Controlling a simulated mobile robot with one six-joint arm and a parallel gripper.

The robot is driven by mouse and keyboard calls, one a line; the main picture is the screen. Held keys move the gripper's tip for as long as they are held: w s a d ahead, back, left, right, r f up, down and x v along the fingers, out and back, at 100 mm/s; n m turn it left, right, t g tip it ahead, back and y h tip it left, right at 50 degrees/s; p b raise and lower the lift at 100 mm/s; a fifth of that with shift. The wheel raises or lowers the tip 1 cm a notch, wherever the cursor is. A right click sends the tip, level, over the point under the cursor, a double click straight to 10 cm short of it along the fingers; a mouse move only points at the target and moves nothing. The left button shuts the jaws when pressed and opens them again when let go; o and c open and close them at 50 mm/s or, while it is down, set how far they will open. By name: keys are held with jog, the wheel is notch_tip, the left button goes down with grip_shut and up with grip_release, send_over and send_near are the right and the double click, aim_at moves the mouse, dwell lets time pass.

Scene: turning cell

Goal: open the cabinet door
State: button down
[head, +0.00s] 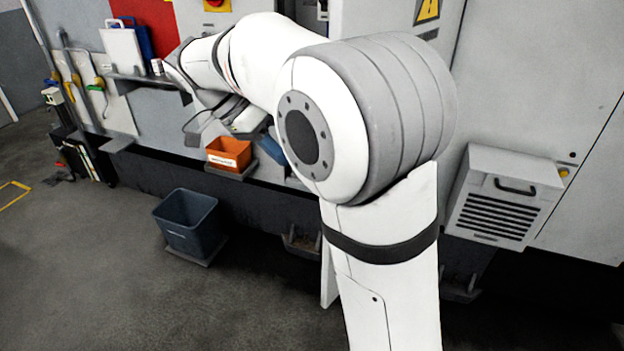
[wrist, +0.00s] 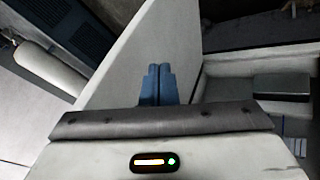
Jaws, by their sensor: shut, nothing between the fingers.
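In the wrist view, my gripper (wrist: 157,72) shows as two blue fingers side by side, closed together with nothing between them. A pale flat panel (wrist: 135,50), which looks like the cabinet door, stands just beyond the fingertips. To the right of its edge is a dark opening with shelf-like surfaces (wrist: 225,92), so the panel appears to stand open. I cannot tell whether the fingers touch it.
In the head view, an orange bin (head: 229,153) sits on a small shelf. A blue-grey bin (head: 187,221) stands on the floor in front of the machine. A vented box (head: 504,197) juts out at the right. The floor at the lower left is clear.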

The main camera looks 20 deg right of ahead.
jog(key=s+d+f+p, duration=0.1)
jog(key=s+d+f, duration=0.3)
jog(key=d+f, duration=0.1)
jog(key=shift+s+d+f, duration=0.2)
jog(key=shift+s+d, duration=0.15)
jog(key=shift+d, duration=0.15)
jog(key=shift+s, duration=0.1)
